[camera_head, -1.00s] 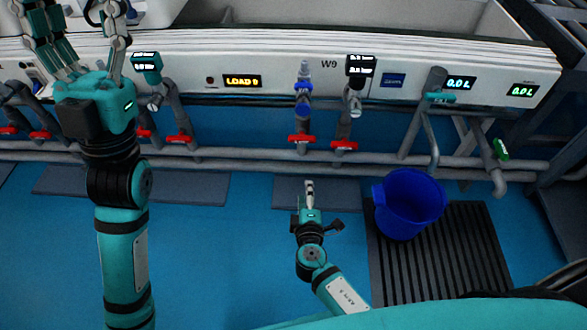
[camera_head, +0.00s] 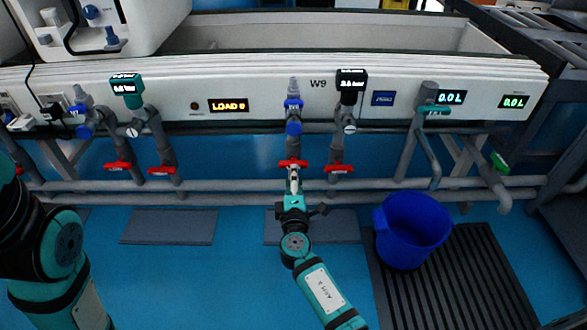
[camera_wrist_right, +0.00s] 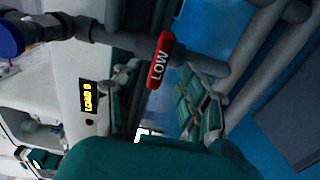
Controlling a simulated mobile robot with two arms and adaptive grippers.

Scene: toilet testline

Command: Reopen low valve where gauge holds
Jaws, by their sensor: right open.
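A red valve handle (camera_head: 292,163) sits low on the middle vertical pipe under W9, crosswise to it in the head view. In the right wrist view, the red handle marked LOW (camera_wrist_right: 159,61) appears in line with the gap between my fingers. My right gripper (camera_head: 293,176) is open just below the handle; I cannot tell whether it touches. Its spread fingers show in the wrist view (camera_wrist_right: 160,88). A second red handle (camera_head: 339,169) lies to its right. A black digital gauge (camera_head: 351,79) is above that one; its reading is too small to tell. My left gripper is out of view.
A teal gauge (camera_head: 126,85) and more red handles (camera_head: 117,166) are to the left. A blue bucket (camera_head: 411,231) stands on a black slatted mat (camera_head: 480,275) at right. Horizontal pipes (camera_head: 230,186) run behind the right gripper. The blue floor before them is mostly clear.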

